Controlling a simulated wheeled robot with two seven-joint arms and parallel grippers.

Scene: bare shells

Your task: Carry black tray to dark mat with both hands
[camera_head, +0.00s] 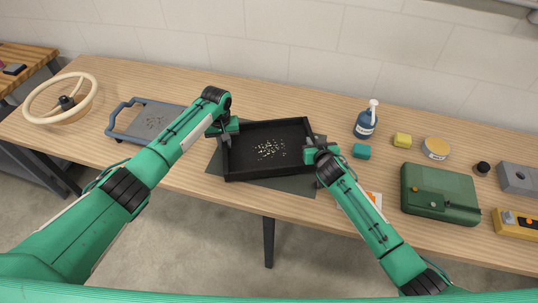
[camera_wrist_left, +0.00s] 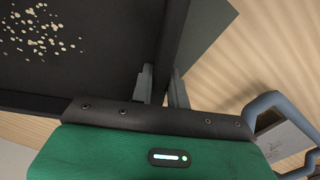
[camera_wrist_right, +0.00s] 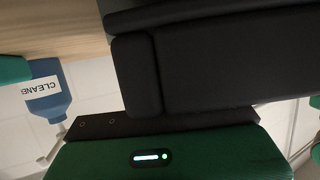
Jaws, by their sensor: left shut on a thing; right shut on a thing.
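The black tray (camera_head: 268,176) holds many small pale bits on its floor and is over the dark mat (camera_head: 298,185), whose edges show around it. Whether the tray touches the mat or hangs just above it, I cannot tell. My left gripper (camera_head: 226,137) is shut on the tray's left wall; in the left wrist view its fingers (camera_wrist_left: 163,88) straddle the tray wall (camera_wrist_left: 172,40). My right gripper (camera_head: 312,153) is shut at the tray's right wall; in the right wrist view the dark tray (camera_wrist_right: 215,70) fills the middle and hides the fingertips.
Left on the table are a grey handled tray (camera_head: 140,122) and a cream steering wheel (camera_head: 62,98). Right are a blue cleaner bottle (camera_head: 366,124), teal block (camera_head: 361,151), yellow block (camera_head: 402,140), round tin (camera_head: 436,148) and green case (camera_head: 438,193). A wall stands behind.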

